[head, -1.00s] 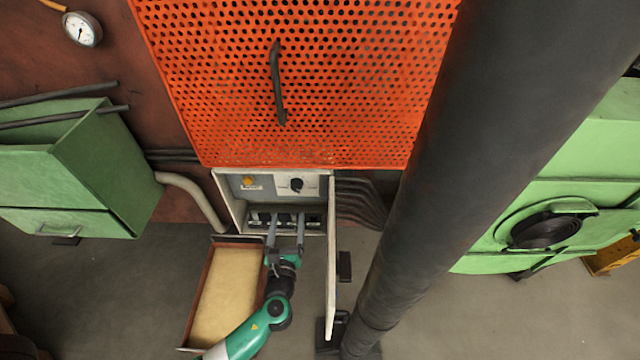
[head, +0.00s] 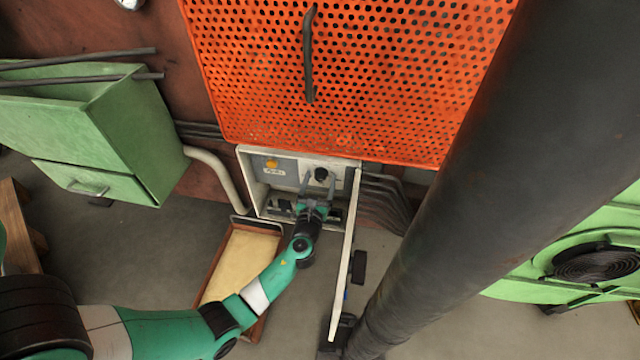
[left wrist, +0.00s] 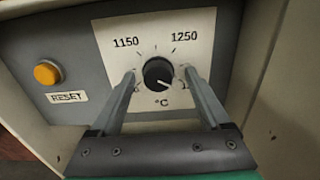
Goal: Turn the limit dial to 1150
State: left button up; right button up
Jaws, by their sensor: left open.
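The limit dial is a round black knob (left wrist: 158,74) on a white scale plate, marked 1150 at upper left and 1250 at upper right. A pale line on the knob runs toward its lower right. The dial (head: 321,174) also shows in the head view, on the panel inside the open box. My left gripper (left wrist: 159,80) is open, its two fingers on either side of the knob, with visible gaps. In the head view the left gripper (head: 318,183) is in front of the panel. My right gripper is not in view.
An orange button (left wrist: 47,72) marked RESET sits left of the dial. The box's open door (head: 345,255) stands out on the right. A perforated orange guard (head: 350,80) is above, and a shallow tray (head: 240,265) lies below left.

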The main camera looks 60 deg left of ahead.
pick_arm(q)
jog(key=shift+s, duration=0.15)
jog(key=shift+c, duration=0.2)
grip_shut()
